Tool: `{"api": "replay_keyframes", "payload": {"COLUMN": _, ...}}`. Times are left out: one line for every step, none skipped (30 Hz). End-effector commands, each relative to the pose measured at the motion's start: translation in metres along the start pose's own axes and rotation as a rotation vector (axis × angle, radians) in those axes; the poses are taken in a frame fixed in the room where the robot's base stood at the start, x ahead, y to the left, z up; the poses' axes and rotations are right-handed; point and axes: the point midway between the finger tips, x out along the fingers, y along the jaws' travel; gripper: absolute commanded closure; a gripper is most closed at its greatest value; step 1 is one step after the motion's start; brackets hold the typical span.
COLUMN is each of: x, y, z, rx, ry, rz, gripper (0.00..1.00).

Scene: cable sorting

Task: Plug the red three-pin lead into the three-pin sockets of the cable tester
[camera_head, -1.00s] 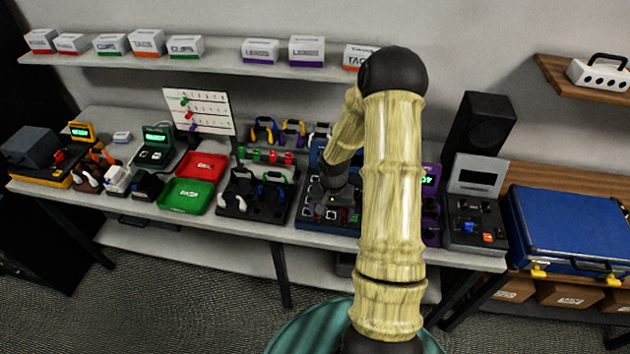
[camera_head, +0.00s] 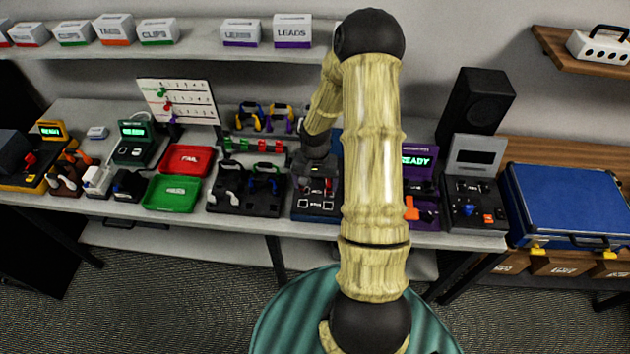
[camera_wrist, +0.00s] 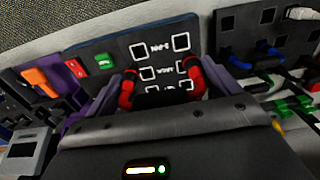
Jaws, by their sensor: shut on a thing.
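My gripper (camera_wrist: 160,96) is shut on the red lead, whose two red angled plug ends (camera_wrist: 127,90) show on either side of its dark middle in the wrist view. The cable tester (camera_wrist: 95,50) is the dark blue panel just beyond, with white-outlined square sockets in rows; a red and a green button sit to their left. The lead overlaps the lower sockets in this view, and I cannot tell whether its pins touch or enter any. In the head view my gripper (camera_head: 318,168) is over the back part of the tester (camera_head: 315,210), and my arm hides its right side.
A black holder (camera_head: 245,200) with leads stands left of the tester. A purple unit (camera_head: 420,165) reading READY stands close on the right. Green (camera_head: 172,194) and red (camera_head: 188,160) trays are farther left. A rack with yellow and purple leads (camera_head: 265,118) stands behind.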

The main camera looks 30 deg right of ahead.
Motion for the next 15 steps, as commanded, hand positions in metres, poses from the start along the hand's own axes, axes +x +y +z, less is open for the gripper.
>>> {"api": "replay_keyframes", "payload": {"x": 0.003, "y": 0.0, "z": 0.0, "rx": 0.0, "ry": 0.0, "rz": 0.0, "gripper": 0.36}}
{"api": "replay_keyframes", "payload": {"x": 0.005, "y": 0.0, "z": 0.0, "rx": 0.0, "ry": 0.0, "rz": 0.0, "gripper": 0.36}}
{"api": "replay_keyframes", "payload": {"x": 0.008, "y": 0.0, "z": 0.0, "rx": 0.0, "ry": 0.0, "rz": 0.0, "gripper": 0.36}}
{"api": "replay_keyframes", "payload": {"x": 0.01, "y": 0.0, "z": 0.0, "rx": 0.0, "ry": 0.0, "rz": 0.0, "gripper": 0.36}}
{"api": "replay_keyframes", "payload": {"x": 0.012, "y": 0.0, "z": 0.0, "rx": 0.0, "ry": 0.0, "rz": 0.0, "gripper": 0.36}}
{"api": "replay_keyframes", "payload": {"x": 0.015, "y": 0.0, "z": 0.0, "rx": 0.0, "ry": 0.0, "rz": 0.0, "gripper": 0.36}}
{"api": "replay_keyframes", "payload": {"x": 0.018, "y": 0.0, "z": 0.0, "rx": 0.0, "ry": 0.0, "rz": 0.0, "gripper": 0.36}}
{"api": "replay_keyframes", "payload": {"x": 0.021, "y": 0.0, "z": 0.0, "rx": 0.001, "ry": 0.0, "rz": 0.0, "gripper": 0.36}}
{"api": "replay_keyframes", "payload": {"x": 0.024, "y": 0.0, "z": 0.0, "rx": 0.001, "ry": 0.0, "rz": 0.0, "gripper": 0.36}}
{"api": "replay_keyframes", "payload": {"x": 0.026, "y": 0.0, "z": 0.0, "rx": 0.0, "ry": 0.0, "rz": 0.0, "gripper": 0.36}}
{"api": "replay_keyframes", "payload": {"x": 0.029, "y": 0.0, "z": 0.0, "rx": 0.0, "ry": 0.0, "rz": 0.0, "gripper": 0.36}}
{"api": "replay_keyframes", "payload": {"x": 0.032, "y": 0.0, "z": 0.0, "rx": 0.0, "ry": 0.0, "rz": 0.0, "gripper": 0.36}}
{"api": "replay_keyframes", "payload": {"x": 0.034, "y": 0.0, "z": 0.0, "rx": 0.0, "ry": 0.0, "rz": 0.0, "gripper": 0.36}}
{"api": "replay_keyframes", "payload": {"x": 0.036, "y": 0.0, "z": 0.0, "rx": 0.001, "ry": 0.0, "rz": 0.0, "gripper": 0.36}}
{"api": "replay_keyframes", "payload": {"x": 0.04, "y": 0.0, "z": 0.0, "rx": 0.001, "ry": 0.0, "rz": 0.0, "gripper": 0.36}}
